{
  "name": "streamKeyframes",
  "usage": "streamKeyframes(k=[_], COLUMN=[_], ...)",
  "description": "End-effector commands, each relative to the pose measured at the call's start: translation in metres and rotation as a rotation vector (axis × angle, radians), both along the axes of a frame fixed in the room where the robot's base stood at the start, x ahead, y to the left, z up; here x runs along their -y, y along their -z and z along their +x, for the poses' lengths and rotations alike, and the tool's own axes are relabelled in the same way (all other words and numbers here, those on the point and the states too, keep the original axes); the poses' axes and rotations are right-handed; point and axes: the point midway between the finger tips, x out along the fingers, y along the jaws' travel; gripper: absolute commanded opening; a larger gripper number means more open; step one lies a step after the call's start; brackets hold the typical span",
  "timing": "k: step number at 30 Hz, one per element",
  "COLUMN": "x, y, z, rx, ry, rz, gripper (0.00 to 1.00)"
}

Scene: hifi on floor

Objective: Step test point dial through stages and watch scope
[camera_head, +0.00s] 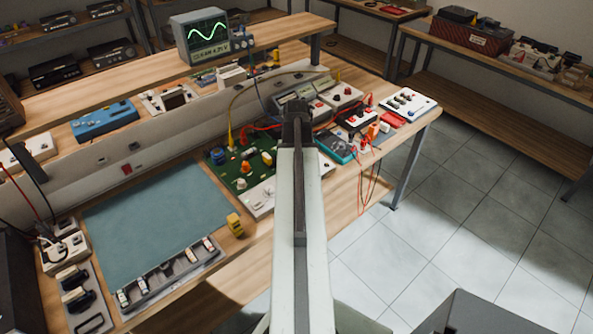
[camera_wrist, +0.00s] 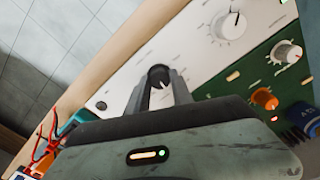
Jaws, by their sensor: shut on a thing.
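The scope (camera_head: 203,36) stands on the upper shelf in the head view, its screen lit with a green wave; the text below the trace is too small to read surely. In the wrist view my gripper (camera_wrist: 159,82) is closed around a dark round knob (camera_wrist: 158,74) on a white panel (camera_wrist: 197,66). A white dial (camera_wrist: 231,25) with a pointer mark sits farther along this panel, apart from my fingers. In the head view my arm hides the held knob and part of the panel. The panel's front part (camera_head: 260,203) shows left of my arm.
A green circuit board (camera_wrist: 248,84) with an orange knob (camera_wrist: 265,99) and a blue part (camera_wrist: 303,116) adjoins the panel. A teal meter (camera_head: 336,146) and red leads (camera_head: 367,180) lie right of my arm. A teal mat (camera_head: 165,225) lies left.

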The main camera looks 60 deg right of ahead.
Motion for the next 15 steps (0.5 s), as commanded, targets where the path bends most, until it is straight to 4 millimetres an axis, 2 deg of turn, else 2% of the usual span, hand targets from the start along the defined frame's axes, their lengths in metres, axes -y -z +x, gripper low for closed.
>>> streamKeyframes(k=[6,15], x=[-0.0008,-0.0007], y=[0.0000,0.0000], z=[0.0006,0.0007], rx=[0.002,0.002], ry=[0.130,0.224], rz=[0.002,0.002], gripper=[0.00,0.00])
